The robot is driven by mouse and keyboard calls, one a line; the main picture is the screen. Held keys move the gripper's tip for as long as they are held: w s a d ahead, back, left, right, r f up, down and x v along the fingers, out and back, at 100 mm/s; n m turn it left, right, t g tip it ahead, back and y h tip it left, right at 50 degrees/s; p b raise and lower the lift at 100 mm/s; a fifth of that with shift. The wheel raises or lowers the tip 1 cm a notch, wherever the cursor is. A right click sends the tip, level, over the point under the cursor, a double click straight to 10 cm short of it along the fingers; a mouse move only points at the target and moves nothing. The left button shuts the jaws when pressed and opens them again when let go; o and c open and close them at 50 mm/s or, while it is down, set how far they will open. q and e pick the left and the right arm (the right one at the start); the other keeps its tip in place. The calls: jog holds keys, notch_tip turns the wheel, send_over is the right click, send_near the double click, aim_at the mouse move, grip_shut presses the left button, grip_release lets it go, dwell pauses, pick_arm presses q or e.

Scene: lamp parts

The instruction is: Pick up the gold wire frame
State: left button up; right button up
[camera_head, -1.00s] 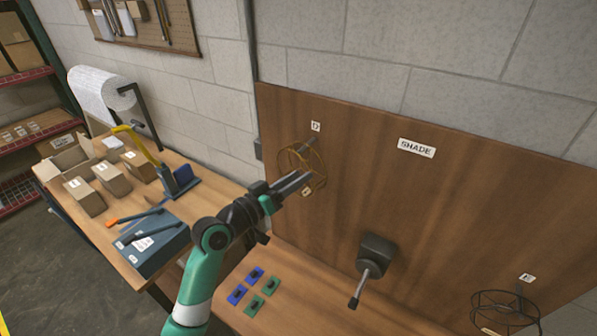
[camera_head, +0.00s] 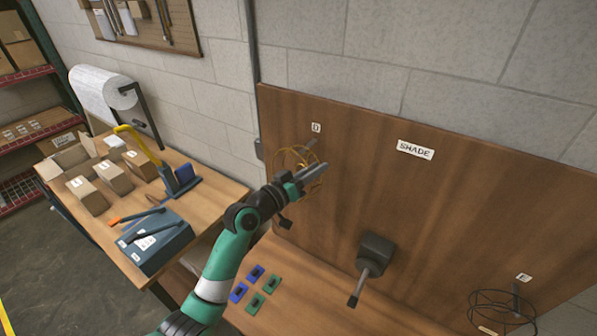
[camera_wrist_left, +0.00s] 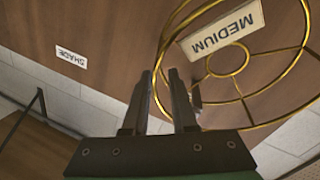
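The gold wire frame (camera_head: 282,152) hangs by the board's left part, under a small tag, partly hidden by my left gripper. In the left wrist view, the frame (camera_wrist_left: 228,76) fills the upper right, with rings, spokes and a small hub. A white "MEDIUM" label (camera_wrist_left: 222,30) shows among its wires. My left gripper (camera_head: 319,174) is in front of the frame's lower right side. In the left wrist view, the gripper (camera_wrist_left: 160,74) is open, and the frame's left rim appears between its fingertips. I cannot tell whether they touch. My right gripper is not in view.
The upright wooden board (camera_head: 400,205) carries a "SHADE" sign (camera_head: 416,150) and a dark mount with a rod (camera_head: 374,256). A dark wire frame (camera_head: 503,294) hangs at lower right. Blue and green pieces (camera_head: 256,284) lie on the bench. A side table (camera_head: 205,207) holds boxes and tools.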

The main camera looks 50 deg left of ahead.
pick_arm(q)
grip_shut()
dwell(1.1)
